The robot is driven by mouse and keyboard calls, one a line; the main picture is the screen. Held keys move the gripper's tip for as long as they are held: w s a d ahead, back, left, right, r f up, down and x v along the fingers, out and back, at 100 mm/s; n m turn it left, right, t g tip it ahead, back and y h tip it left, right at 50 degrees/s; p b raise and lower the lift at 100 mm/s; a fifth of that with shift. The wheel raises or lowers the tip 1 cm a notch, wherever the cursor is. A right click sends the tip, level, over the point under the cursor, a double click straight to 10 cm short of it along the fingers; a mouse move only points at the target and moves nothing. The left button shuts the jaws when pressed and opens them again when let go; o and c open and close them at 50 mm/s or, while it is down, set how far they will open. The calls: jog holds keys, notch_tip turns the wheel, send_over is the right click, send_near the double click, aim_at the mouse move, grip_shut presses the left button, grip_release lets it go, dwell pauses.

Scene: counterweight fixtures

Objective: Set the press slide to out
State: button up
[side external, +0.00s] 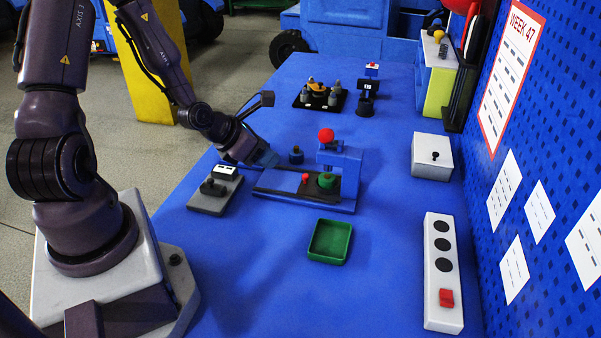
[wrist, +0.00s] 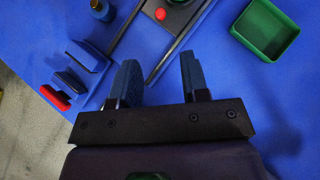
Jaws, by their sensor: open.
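The press (side external: 345,160) is a blue fixture with a red ball on top, standing mid-table. A dark slide (side external: 313,191) with a small red knob (side external: 305,178) lies in its base, and a green round part (side external: 327,181) sits on it under the press head. In the wrist view the red knob (wrist: 160,14) shows at the top, on the dark slide (wrist: 179,18). My gripper (side external: 268,160) is low at the press's left end. In the wrist view my gripper (wrist: 157,75) is open, with nothing between its blue fingers; the knob lies beyond the fingertips, apart from them.
A green tray (side external: 312,253) is in front of the press. A grey lever base (side external: 209,203) is left of it. A blue-topped post (side external: 296,155) stands behind the slide. A white box (side external: 432,156) and button strip (side external: 440,312) are at right. A blue-and-red object (wrist: 88,57) is left in the wrist view.

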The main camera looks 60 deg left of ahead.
aim_at(305, 175)
jog(key=x, duration=1.2)
jog(key=shift+w+f, duration=0.2)
jog(key=shift+f, duration=0.1)
grip_shut()
